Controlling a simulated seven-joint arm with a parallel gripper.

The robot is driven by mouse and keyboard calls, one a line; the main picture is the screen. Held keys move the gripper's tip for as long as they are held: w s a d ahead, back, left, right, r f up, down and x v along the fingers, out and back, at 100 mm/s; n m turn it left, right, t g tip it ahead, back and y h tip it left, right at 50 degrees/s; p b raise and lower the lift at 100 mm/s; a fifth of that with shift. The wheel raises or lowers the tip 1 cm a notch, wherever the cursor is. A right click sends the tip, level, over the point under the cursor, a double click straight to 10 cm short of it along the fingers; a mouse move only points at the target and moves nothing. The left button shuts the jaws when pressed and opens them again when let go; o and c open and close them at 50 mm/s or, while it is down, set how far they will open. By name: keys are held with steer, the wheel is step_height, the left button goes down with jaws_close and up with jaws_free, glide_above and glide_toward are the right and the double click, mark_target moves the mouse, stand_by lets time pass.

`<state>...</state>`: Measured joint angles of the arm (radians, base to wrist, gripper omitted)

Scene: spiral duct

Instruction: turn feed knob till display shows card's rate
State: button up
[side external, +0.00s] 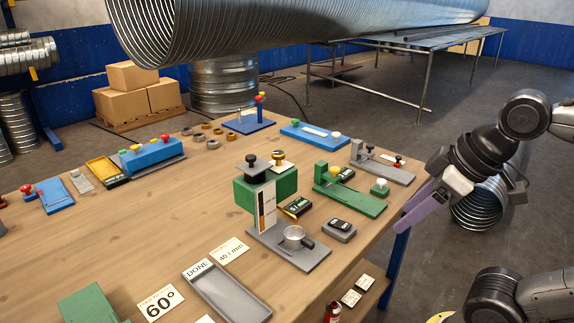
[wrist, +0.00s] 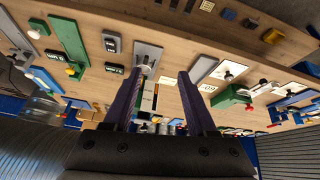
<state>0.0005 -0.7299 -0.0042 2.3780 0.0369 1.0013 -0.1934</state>
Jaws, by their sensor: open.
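A card reading "40 / min" (side external: 229,251) lies flat on the table, left of a grey stand (side external: 290,252). The stand's column carries a vertical scale and a black knob (side external: 252,162) on top. A dark knob with a yellow base (side external: 278,157) sits by a card on the green box (side external: 285,185) behind. A small black display with green marks (side external: 297,207) is beside the box; its digits are too small to read. I cannot tell which knob is the feed knob. My gripper (side external: 408,218) is open and empty off the table's right edge; its purple fingers (wrist: 157,78) are apart in the wrist view.
A grey tray (side external: 228,293) marked "DONE" and a "60°" card (side external: 160,302) lie at the front. Green fixtures (side external: 345,190) and a grey box with a black top (side external: 339,230) stand between stand and gripper.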

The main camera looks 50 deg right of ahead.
steer(key=shift+o, duration=0.8)
steer(key=w+r+n, duration=0.2)
steer(key=w+r, duration=0.5)
steer(key=r, duration=0.2)
steer(key=shift+a+y, duration=0.2)
steer(key=shift+y, duration=0.1)
steer(key=w+d+r+n, duration=0.2)
steer(key=w+r, duration=0.4)
steer(key=w, duration=0.4)
steer(key=m+g, duration=0.1)
steer(key=g, duration=0.1)
glide_above(279, 153)
steer(key=s+d, duration=0.3)
steer(key=s, duration=0.2)
step_height(279, 153, down, 6)
steer(key=shift+y, duration=0.5)
steer(key=x, duration=1.3)
steer(key=shift+w+a+r, duration=0.1)
steer(key=shift+w+a, duration=0.1)
steer(key=shift+a, duration=0.05)
jaws_close()
